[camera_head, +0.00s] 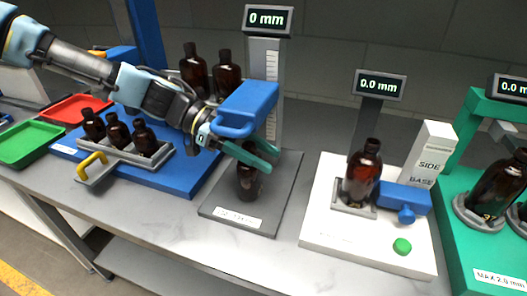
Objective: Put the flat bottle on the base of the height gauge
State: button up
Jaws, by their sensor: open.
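The height gauge has a dark grey base (272,205) with a white label, a scale column (272,62) and a display (268,20) reading 0 mm. A dark amber bottle (247,186) stands upright on the base; its top is hidden behind my gripper. Whether it is the flat bottle I cannot tell for sure. I cannot tell whether a finger touches the bottle.
Left, a blue board (190,178) carries a grey rack (122,153) with several small bottles. Two bottles (226,75) stand behind my arm. Red (75,108) and green (30,142) trays lie far left. Right are a white station (335,232) with a clamped bottle (363,172) and a green stand (462,220).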

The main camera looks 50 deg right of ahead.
aim_at(243, 144)
jog(key=shift+o, duration=0.9)
jog(key=shift+r, duration=0.1)
jog(key=b+v, duration=0.2)
jog(key=v, duration=0.4)
jog(key=shift+w, duration=0.2)
jog(key=shift+w+a+r, duration=0.25)
jog(key=shift+w+r, duration=0.05)
jog(key=shift+w, duration=0.15)
